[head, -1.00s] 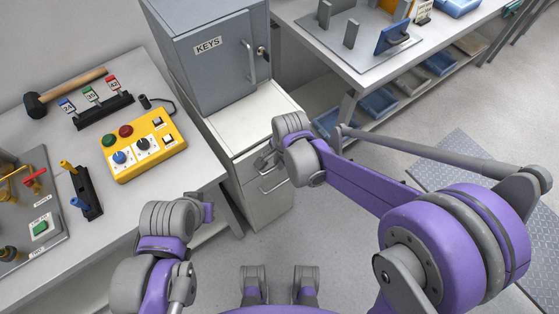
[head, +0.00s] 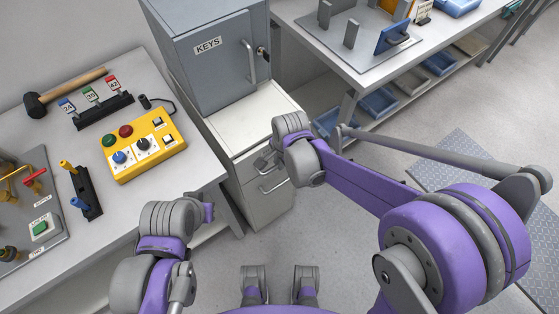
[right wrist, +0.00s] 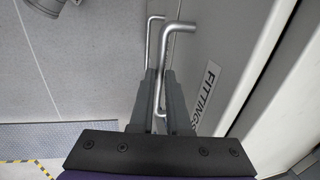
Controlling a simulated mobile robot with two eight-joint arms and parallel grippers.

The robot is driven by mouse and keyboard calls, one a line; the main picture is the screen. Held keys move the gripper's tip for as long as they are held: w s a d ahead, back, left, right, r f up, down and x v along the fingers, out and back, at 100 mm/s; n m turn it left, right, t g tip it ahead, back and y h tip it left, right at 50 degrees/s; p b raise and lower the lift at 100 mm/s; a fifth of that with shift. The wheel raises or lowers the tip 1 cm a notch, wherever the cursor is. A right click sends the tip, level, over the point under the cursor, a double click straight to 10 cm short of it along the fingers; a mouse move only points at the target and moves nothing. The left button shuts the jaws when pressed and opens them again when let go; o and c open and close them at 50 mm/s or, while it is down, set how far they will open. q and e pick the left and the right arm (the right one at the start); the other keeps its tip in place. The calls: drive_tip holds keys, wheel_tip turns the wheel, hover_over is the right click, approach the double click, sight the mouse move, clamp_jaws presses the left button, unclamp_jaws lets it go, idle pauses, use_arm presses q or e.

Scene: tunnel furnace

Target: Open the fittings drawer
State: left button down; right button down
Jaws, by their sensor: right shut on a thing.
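The fittings drawer (head: 245,164) is the upper drawer in the low white cabinet, and its front looks closed in the head view. Its label reads FITTINGS in the right wrist view (right wrist: 208,92). My right gripper (head: 264,160) is at this drawer's front; in the right wrist view its fingers (right wrist: 163,88) are shut on the metal bar handle (right wrist: 168,58), whose bent end sticks out past them. My right wrist partly hides the drawer front in the head view. My left gripper (head: 208,212) is low, apart from the cabinet, and its fingers are not clear.
A lower drawer (head: 268,205) with its own handle (head: 273,184) sits just below. A grey KEYS cabinet (head: 215,60) stands on top. A bench (head: 200,165) with a yellow control box (head: 150,158) is at left. Floor in front of the drawers is clear.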

idle(0.4)
